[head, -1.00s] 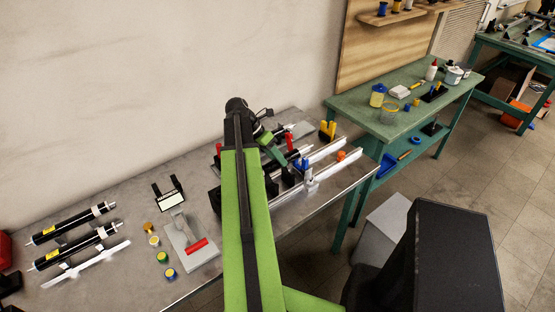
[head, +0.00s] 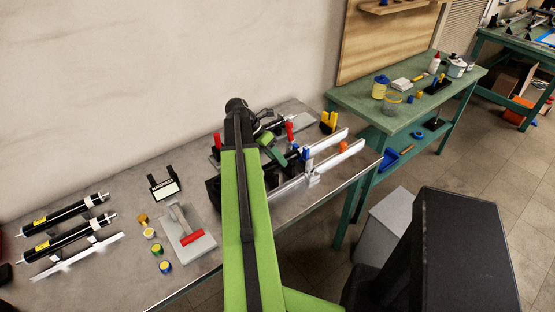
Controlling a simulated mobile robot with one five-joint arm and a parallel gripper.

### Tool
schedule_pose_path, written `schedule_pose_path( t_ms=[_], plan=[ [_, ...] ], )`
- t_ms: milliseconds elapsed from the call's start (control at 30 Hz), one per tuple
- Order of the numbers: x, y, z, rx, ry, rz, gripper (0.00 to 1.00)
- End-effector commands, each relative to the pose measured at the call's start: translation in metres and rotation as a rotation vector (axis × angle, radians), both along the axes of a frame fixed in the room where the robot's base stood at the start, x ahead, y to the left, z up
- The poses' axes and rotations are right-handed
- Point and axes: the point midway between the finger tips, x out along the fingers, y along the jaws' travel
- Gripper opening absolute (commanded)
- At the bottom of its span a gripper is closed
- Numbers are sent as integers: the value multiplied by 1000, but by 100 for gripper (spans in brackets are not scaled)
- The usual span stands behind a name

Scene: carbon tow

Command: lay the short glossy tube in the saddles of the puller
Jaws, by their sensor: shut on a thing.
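My gripper (head: 272,150) is at the end of my green arm, over the far left part of the puller. It is shut on a dark tube, apparently the short glossy tube, mostly hidden behind my arm and the clamps. The puller has two pale parallel rails (head: 330,163) running to the right, with a blue-topped clamp (head: 306,155) on the near rail and a red handle (head: 289,131) behind. Its saddles are too small and covered to make out. I cannot tell whether the tube touches them.
Two black tubes with yellow labels (head: 62,213) lie at the left of the grey bench (head: 120,270). Several small pots (head: 158,250), a grey plate with a red handle (head: 190,238) and a small sign (head: 164,189) lie between. A green table (head: 350,97) stands at the right.

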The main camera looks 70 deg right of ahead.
Motion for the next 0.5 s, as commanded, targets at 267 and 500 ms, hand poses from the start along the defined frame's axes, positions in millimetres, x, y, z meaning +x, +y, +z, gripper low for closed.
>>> schedule_pose_path(
  t_ms=[267,500],
  plan=[
    [0,0,-6,0,1,-1,0],
    [-1,0,-11,0,1,-1,0]
  ],
)
